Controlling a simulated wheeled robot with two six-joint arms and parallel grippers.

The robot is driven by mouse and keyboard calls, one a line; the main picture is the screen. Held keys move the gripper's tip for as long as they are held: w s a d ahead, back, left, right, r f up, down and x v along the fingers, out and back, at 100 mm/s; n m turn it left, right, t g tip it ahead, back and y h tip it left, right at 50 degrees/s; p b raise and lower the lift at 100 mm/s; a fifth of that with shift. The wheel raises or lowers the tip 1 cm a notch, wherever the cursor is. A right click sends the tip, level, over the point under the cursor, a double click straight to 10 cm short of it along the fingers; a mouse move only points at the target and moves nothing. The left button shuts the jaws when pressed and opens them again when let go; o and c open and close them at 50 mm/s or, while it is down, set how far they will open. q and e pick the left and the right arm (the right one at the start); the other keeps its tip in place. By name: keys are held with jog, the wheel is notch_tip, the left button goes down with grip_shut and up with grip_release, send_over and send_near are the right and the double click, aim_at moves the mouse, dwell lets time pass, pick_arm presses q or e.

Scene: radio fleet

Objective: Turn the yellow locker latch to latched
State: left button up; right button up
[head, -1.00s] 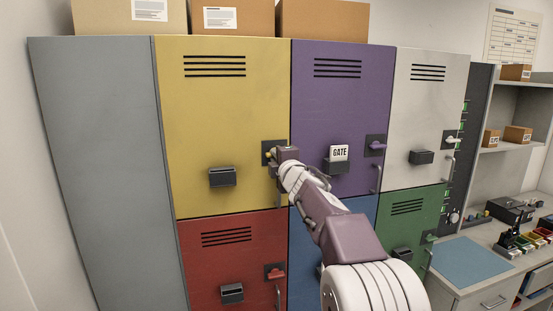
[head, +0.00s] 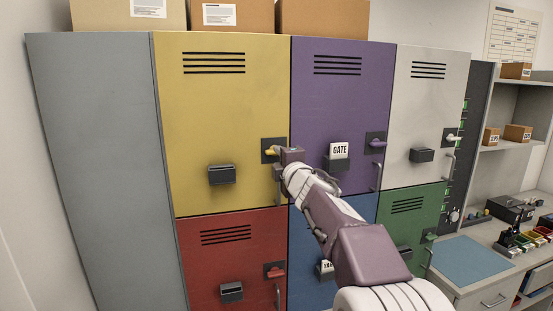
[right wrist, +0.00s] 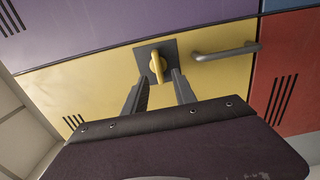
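The yellow locker (head: 215,115) is shut, at the upper left of the locker bank in the head view. Its yellow latch handle (head: 270,151) lies roughly level across a dark plate near the door's right edge. It also shows in the right wrist view (right wrist: 157,67). My right gripper (head: 282,152) is at the right end of this handle. In the right wrist view its two fingers (right wrist: 160,78) are apart, with the handle in line with the gap between them; whether they touch it I cannot tell. My left gripper is out of view.
A grey door pull (right wrist: 225,52) sits just below the latch. The purple (head: 340,95), red (head: 235,258) and blue (head: 305,245) lockers adjoin. A card holder (head: 222,175) juts from the yellow door. A desk (head: 470,262) stands at the right.

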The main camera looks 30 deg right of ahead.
jog(key=v, duration=0.5)
jog(key=shift+s, duration=0.2)
jog(key=shift+w, duration=0.1)
